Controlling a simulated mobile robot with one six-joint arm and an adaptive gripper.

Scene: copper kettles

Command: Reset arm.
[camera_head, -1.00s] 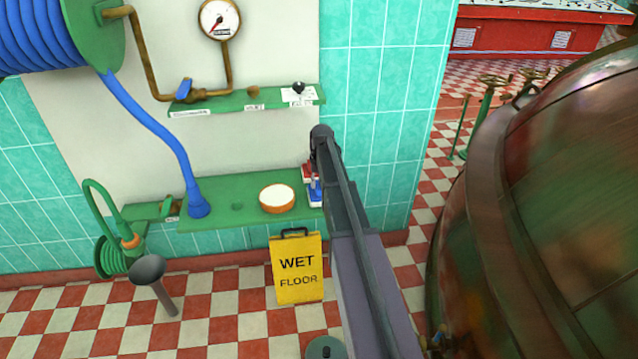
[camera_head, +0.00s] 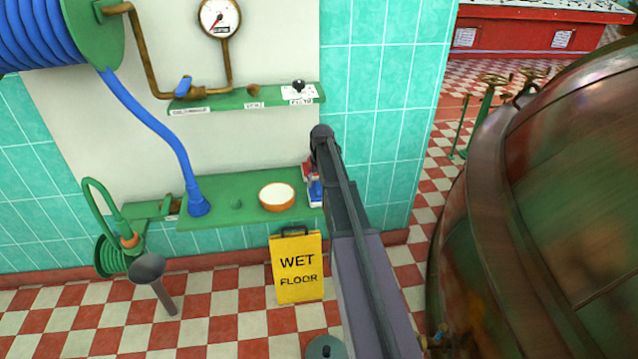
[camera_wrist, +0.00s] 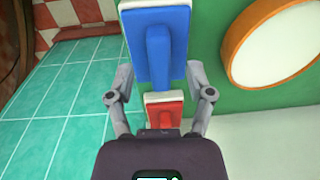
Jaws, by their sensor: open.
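My gripper (camera_wrist: 160,82) is open, with its two fingers spread apart in the wrist view. A blue block with a raised handle (camera_wrist: 156,42) lies ahead of and between the fingers. A smaller red block with a handle (camera_wrist: 164,112) shows between the fingers, nearer the palm. I see no finger closed on either block. In the head view the blue block (camera_head: 316,192) and the red block (camera_head: 308,171) sit at the right end of the green lower shelf (camera_head: 220,188). There my arm hides part of them, and my fingers cannot be made out.
A round white-topped dish (camera_head: 277,196) stands on the shelf left of the blocks. A green upper shelf (camera_head: 225,103) is above. A yellow wet floor sign (camera_head: 298,268) stands below. A large copper kettle (camera_head: 560,200) fills the right side. Checkered floor is open at lower left.

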